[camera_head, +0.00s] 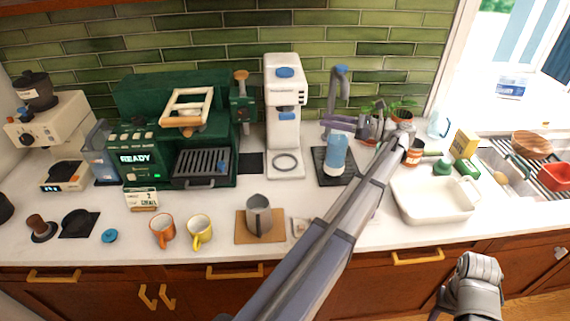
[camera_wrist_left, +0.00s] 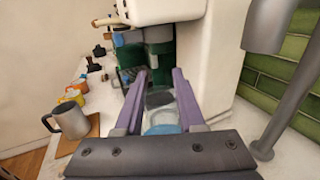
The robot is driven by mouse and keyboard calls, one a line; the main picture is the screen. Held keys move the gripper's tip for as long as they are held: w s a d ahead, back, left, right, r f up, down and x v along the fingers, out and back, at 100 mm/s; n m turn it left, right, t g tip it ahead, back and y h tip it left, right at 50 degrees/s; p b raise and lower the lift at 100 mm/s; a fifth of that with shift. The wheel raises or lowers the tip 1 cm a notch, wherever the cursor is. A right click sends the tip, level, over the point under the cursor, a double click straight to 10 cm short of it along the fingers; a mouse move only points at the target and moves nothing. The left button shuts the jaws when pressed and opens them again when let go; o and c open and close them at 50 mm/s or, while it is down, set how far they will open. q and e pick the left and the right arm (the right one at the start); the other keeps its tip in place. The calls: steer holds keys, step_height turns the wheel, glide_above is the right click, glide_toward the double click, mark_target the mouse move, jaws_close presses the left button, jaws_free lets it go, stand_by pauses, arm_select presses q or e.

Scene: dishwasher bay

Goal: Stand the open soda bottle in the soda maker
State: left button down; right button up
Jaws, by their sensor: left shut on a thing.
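The white soda maker (camera_head: 283,105) stands by the tiled wall, with a blue button on top and a ring on its base (camera_head: 286,163). It also fills much of the left wrist view (camera_wrist_left: 226,60). The blue soda bottle (camera_head: 336,158) is upright just right of it, over a dark mat; I cannot tell whether it touches the mat. My left gripper (camera_head: 338,125) reaches in from the right and is shut on the bottle's upper part. In the left wrist view the bottle (camera_wrist_left: 163,129) shows pale blue between the purple fingers. A blue cap (camera_head: 110,236) lies at the counter's left.
A grey tap (camera_head: 341,90) rises behind the bottle. The green coffee machine (camera_head: 178,130) is left of the soda maker. A grey jug (camera_head: 258,215) on a board and two mugs stand in front. A white basin (camera_head: 433,198) is at right, with plants behind the gripper.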

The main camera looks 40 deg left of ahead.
arm_select(q)
steer(key=f+b+x, duration=0.1)
steer(key=x, duration=1.7)
steer(key=shift+s+f+b, duration=0.15)
steer(key=shift+f+b, duration=0.15)
steer(key=shift+d, duration=0.15)
steer(key=shift+f, duration=0.2)
steer(key=c, duration=0.5)
jaws_free()
steer(key=shift+r, duration=0.1)
